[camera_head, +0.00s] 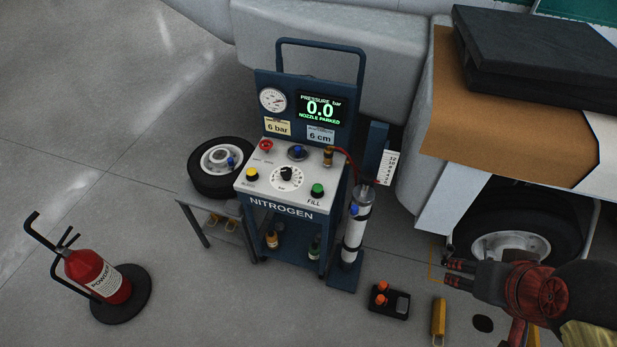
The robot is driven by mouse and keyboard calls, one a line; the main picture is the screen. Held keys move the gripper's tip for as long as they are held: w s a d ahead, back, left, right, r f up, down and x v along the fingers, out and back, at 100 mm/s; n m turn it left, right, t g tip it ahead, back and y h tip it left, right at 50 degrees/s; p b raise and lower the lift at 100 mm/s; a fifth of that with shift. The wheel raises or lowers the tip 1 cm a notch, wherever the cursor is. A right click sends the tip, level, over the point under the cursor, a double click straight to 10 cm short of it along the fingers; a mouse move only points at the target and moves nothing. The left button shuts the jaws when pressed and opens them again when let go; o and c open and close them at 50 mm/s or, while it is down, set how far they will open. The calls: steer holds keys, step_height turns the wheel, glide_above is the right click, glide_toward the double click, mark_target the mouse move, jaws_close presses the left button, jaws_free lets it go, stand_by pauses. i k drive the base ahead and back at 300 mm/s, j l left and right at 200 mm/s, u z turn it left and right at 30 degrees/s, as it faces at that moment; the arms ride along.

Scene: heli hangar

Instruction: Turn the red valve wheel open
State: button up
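The small red valve wheel (265,147) sits at the back left of the white top panel of the blue nitrogen cart (282,208). Its turned position is too small to read. My gripper (449,273) is at the lower right, far from the wheel and apart from the cart. Its two fingers point left with a gap between them, and nothing shows between them. The cart's display (321,109) reads pressure 0.0 bar and "nozzle parked". A round gauge (272,100) is left of the display.
The panel also holds a blue knob (297,152), a black dial (287,174), a yellow button (252,173) and a green button (317,190). A grey cylinder (355,228) stands at the cart's right. A red extinguisher (97,276) stands left.

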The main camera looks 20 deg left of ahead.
mark_target(265, 147)
steer(key=u, duration=1.3)
steer(key=i+j+z, duration=0.1)
steer(key=i+j, duration=0.4)
steer(key=i, duration=0.25)
steer(key=i+j, duration=0.6)
steer(key=i, duration=0.15)
steer(key=l+z, duration=0.05)
